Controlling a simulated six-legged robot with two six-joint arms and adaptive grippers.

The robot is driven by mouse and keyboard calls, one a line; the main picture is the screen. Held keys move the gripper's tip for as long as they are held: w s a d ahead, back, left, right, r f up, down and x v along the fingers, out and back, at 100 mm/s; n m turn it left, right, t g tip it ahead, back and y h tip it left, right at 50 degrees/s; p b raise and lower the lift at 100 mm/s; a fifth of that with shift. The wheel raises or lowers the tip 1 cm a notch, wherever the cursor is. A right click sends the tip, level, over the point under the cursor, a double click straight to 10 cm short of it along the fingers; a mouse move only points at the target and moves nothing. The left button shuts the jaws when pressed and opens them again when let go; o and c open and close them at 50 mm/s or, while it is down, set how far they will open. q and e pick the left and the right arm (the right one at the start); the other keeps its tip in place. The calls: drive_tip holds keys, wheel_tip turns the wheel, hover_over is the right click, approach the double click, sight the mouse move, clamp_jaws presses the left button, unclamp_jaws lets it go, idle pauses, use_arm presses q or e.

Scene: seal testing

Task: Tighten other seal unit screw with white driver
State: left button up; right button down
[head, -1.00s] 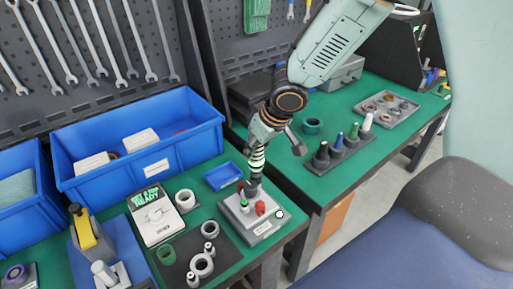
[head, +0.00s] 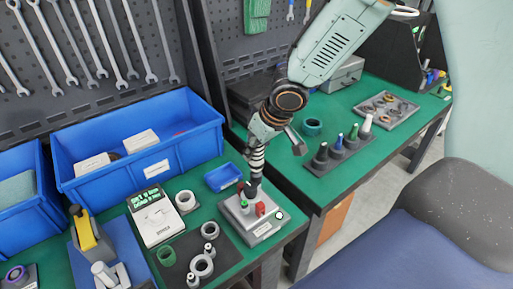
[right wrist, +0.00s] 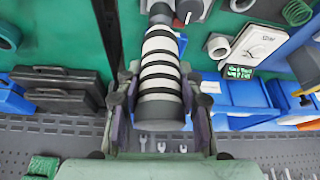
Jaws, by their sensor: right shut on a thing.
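My right gripper (head: 265,133) is shut on the white driver (head: 257,160), which has black and white bands. The driver points down, with its dark end at the grey seal unit (head: 262,232) near the table's front edge. The screw under the driver is hidden. The unit has a red part and a green-topped part on it. In the right wrist view the driver (right wrist: 160,75) lies between the fingers of my right gripper (right wrist: 160,103), and its far end reaches part of the seal unit (right wrist: 202,9). My left gripper is not in view.
A white tester (head: 155,215) with a lit display stands left of the unit. Rings lie on a dark mat (head: 225,259). A small blue tray (head: 223,177) is behind the unit. Other drivers stand in a rack (head: 342,153) on the right table. A large blue bin (head: 190,143) is behind.

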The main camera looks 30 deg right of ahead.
drive_tip(key=shift+r+p, duration=1.75)
drive_tip(key=shift+r, duration=0.55)
drive_tip(key=shift+f, duration=0.1)
